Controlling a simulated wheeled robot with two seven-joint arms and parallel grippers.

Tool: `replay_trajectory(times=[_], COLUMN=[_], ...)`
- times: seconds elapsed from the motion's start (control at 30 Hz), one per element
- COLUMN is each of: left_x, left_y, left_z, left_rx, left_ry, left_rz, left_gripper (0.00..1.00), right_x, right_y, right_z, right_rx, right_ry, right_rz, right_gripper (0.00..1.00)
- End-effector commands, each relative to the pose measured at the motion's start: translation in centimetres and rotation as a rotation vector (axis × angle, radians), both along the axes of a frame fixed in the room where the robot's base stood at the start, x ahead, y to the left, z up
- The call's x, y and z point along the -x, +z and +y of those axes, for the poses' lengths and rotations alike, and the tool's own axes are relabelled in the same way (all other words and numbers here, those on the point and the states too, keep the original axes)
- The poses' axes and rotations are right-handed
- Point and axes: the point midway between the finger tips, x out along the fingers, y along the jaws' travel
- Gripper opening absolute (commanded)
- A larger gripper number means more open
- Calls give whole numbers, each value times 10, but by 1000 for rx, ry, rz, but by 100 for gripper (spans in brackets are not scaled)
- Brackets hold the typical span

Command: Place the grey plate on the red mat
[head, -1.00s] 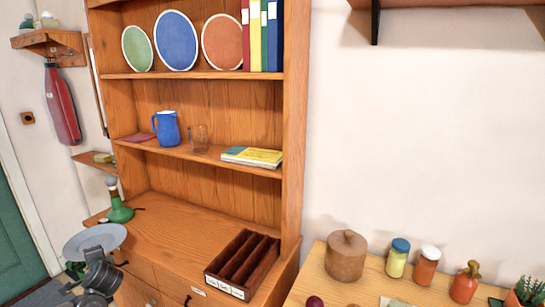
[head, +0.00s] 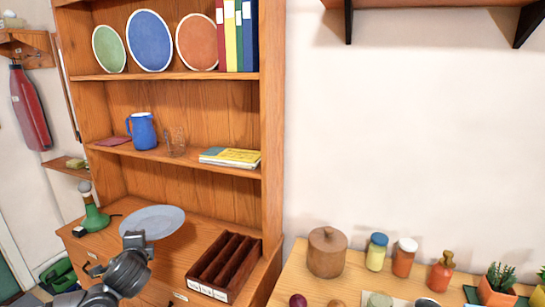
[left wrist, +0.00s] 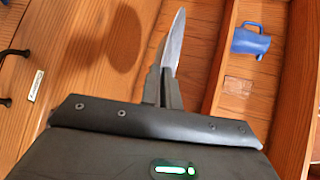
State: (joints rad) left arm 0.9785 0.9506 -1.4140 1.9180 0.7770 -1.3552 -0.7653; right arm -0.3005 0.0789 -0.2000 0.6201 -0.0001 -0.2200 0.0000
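The grey plate (head: 152,221) is held above the cabinet's lower top, in front of the shelves. My left gripper (head: 135,238) is shut on its near rim. In the left wrist view the plate (left wrist: 176,45) shows nearly edge-on between the fingers (left wrist: 163,88), and a round shadow falls on the wood beside it. The red mat (head: 113,141) lies flat on the middle shelf, left of the blue jug (head: 142,131), higher than the plate and apart from it. The mat is not visible in the left wrist view. My right gripper is in neither view.
A glass (head: 175,141) and books (head: 230,157) share the mat's shelf. The cabinet's left upright stands close to the mat. The upper shelf holds upright plates and binders.

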Motion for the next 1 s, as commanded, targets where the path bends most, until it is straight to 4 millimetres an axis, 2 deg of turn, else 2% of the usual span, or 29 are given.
replay_trajectory(times=[0.03,0.2,0.67,0.87,1.0], left_x=[0,7,27,39,52], left_y=[11,27,51,62,75], left_z=[-14,-53,-115,-141,-165], left_rx=[-1,-1,11,12,17], left_ry=[-33,-119,-254,-317,-377], left_rz=[-8,-5,0,2,-1], left_gripper=[0,0,0,0,0], right_x=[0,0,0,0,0], right_y=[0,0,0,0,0], right_z=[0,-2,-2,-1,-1], right_rx=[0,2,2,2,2], right_ry=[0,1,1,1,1], right_rz=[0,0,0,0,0], right_gripper=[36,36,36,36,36])
